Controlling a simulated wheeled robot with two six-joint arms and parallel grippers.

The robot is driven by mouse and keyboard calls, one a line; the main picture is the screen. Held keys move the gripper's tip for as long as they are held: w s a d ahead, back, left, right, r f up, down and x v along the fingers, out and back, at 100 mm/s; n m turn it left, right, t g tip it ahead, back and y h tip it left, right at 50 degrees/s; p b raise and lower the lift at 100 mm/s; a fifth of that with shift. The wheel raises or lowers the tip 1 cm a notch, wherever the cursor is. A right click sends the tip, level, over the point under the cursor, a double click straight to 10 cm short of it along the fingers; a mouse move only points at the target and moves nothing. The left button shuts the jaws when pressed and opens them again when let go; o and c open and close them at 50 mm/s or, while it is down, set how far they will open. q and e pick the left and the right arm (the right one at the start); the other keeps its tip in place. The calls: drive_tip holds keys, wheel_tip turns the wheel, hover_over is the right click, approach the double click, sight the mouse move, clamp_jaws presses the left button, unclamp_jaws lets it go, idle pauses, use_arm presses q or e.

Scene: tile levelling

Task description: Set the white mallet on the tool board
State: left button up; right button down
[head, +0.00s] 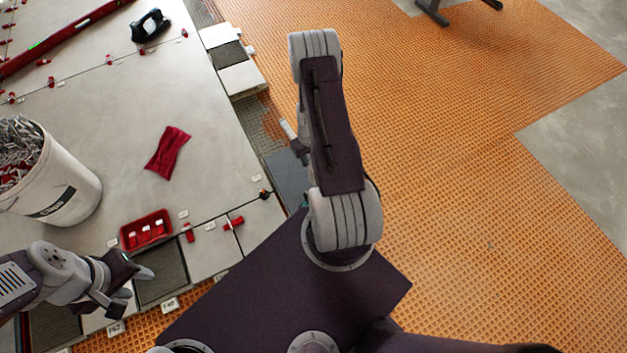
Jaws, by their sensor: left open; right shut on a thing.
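I cannot make out the white mallet; if it is in my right gripper, my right arm hides it. My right arm stands in the middle of the head view and covers its own fingers. Only a small grey part sticks out at its left side, too little to identify. No surface is clearly recognisable as the tool board; a plain dark grey panel (287,178) lies left of my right arm, partly covered by it. My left gripper (146,283) is open and empty at the lower left, over the near edge of the tiled area.
A white bucket (72,197) of metal clips stands at the left. A red tray (147,230) with white pieces, a red cloth (167,152) and a black handled tool (150,26) lie on the pale tiles. Orange matting (470,190) at the right is mostly clear.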

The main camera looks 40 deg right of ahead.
drive_tip(key=f, duration=0.1)
drive_tip(key=s+f+b, duration=0.1)
drive_tip(key=s+f, duration=0.1)
drive_tip(key=shift+d+f+m, duration=0.1)
drive_tip(key=shift+d+m, duration=0.2)
drive_tip(key=w+a+f+b, duration=0.1)
drive_tip(key=w+f+b, duration=0.1)
drive_tip(key=w+b, duration=0.1)
drive_tip(key=w+a+f+b, duration=0.1)
drive_tip(key=w+f+b, duration=0.1)
drive_tip(key=w+b, duration=0.1)
drive_tip(key=w+a+f+b, duration=0.1)
drive_tip(key=w+f+b, duration=0.1)
drive_tip(key=w+f, duration=0.1)
drive_tip(key=shift+w+b, duration=0.4)
drive_tip(key=shift+w, duration=0.7)
wheel_tip(320, 180, down, 4)
drive_tip(key=b, duration=0.4)
drive_tip(key=shift+f, duration=0.25)
drive_tip(key=shift+r, duration=0.3)
drive_tip(key=shift+f, duration=0.2)
drive_tip(key=c, duration=1.3)
unclamp_jaws()
use_arm(q)
wheel_tip(320, 180, down, 15)
drive_tip(key=shift+s+a, duration=0.2)
use_arm(e)
drive_tip(key=shift+o, duration=0.2)
